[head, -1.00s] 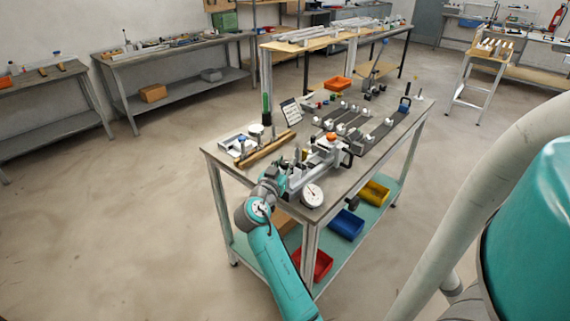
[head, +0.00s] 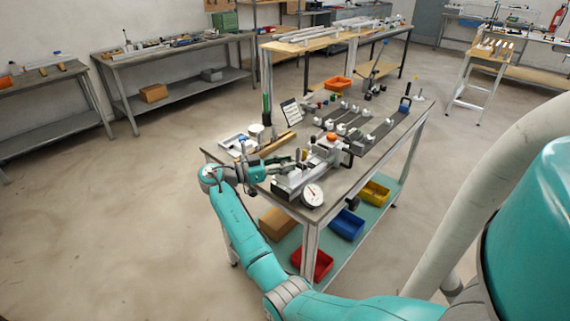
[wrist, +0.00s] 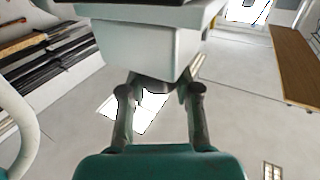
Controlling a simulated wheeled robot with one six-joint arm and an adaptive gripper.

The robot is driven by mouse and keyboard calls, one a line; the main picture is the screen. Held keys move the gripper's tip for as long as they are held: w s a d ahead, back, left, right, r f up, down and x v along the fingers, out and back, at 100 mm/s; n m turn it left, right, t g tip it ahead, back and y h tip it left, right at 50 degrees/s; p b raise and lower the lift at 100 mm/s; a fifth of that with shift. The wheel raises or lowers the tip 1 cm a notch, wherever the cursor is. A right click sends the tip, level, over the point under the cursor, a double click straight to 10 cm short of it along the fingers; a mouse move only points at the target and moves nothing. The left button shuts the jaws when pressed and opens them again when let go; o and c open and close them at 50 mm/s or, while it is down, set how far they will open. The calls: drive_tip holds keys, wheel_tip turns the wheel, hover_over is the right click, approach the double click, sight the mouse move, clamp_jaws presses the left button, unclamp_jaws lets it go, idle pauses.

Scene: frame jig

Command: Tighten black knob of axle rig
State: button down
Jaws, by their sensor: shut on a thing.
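The axle rig (head: 292,186) is a long grey metal fixture at the near edge of the workbench, with a white dial (head: 312,194) at its near end and an orange cap (head: 331,136) further back. My gripper (head: 298,157) reaches in from the left beside the rig. In the wrist view my gripper (wrist: 158,92) has its two fingers on either side of a dark piece (wrist: 155,86) under a pale grey block (wrist: 150,45). This dark piece looks like the black knob and is mostly hidden; the fingers appear shut on it.
The workbench (head: 222,159) also carries a white tray (head: 238,142), a green-handled tool (head: 266,108) and several small clamps on rails. Red (head: 316,264), blue (head: 346,224) and yellow (head: 374,193) bins stand on its lower shelf. The floor to the left is clear.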

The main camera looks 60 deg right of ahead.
sight(286, 162)
drive_tip(key=shift+s+f+m+g+y, duration=0.15)
drive_tip(key=shift+f+m+g+y, duration=0.1)
drive_tip(key=shift+m+g+y, duration=0.6)
idle(0.7)
drive_tip(key=c, duration=1.1)
unclamp_jaws()
drive_tip(key=shift+r, duration=0.1)
drive_tip(key=shift+r, duration=0.1)
wheel_tip(286, 162, up, 10)
drive_tip(key=shift+f, duration=0.1)
